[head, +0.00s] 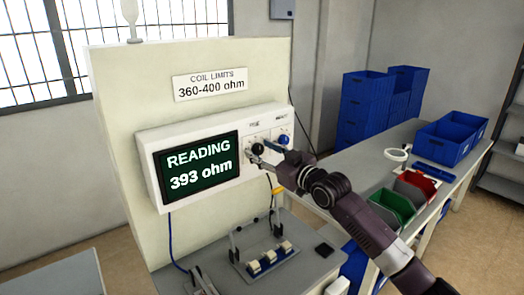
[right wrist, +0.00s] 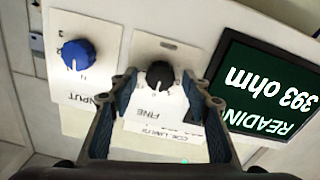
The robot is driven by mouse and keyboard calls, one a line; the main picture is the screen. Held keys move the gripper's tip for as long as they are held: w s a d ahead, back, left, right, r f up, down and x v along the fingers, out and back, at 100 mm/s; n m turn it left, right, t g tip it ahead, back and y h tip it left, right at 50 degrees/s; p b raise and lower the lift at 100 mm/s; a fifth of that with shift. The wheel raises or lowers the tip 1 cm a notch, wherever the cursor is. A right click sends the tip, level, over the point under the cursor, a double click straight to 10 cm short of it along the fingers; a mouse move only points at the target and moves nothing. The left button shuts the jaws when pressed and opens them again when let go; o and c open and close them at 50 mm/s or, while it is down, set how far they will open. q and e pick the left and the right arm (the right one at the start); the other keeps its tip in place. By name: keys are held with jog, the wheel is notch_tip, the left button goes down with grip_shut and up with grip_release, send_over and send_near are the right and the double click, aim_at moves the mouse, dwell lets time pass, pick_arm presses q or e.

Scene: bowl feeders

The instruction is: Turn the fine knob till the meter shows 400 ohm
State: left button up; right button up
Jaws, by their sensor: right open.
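The meter screen (head: 197,166) reads 393 ohm; it also shows upside down in the right wrist view (right wrist: 262,88). The fine knob (right wrist: 160,74) is black, on a white plate marked FINE. In the head view it is the dark knob (head: 257,149) right of the screen. My right gripper (head: 266,152) is open in front of the panel. In the right wrist view its fingertips (right wrist: 160,84) stand on either side of the fine knob, with gaps visible; I cannot tell their exact depth. My left gripper is not in view.
A blue knob (right wrist: 77,54) marked INPUT sits beside the fine knob. A sign (head: 210,84) gives coil limits 360-400 ohm. A small fixture (head: 268,262) stands on the bench below. Green (head: 392,207) and red (head: 415,186) bins stand at right.

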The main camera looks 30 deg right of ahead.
jog(key=shift+c, duration=0.2)
jog(key=c, duration=1.1)
jog(key=m+p, duration=0.3)
jog(key=m, duration=0.1)
jog(key=shift+r+m, duration=0.15)
jog(key=shift+m, duration=0.25)
jog(key=m+p, duration=0.1)
jog(key=m, duration=0.2)
jog(key=shift+d+p, duration=0.1)
jog(key=shift+p, duration=0.25)
jog(key=shift+m+p, duration=0.55)
jog(key=shift+m, duration=0.95)
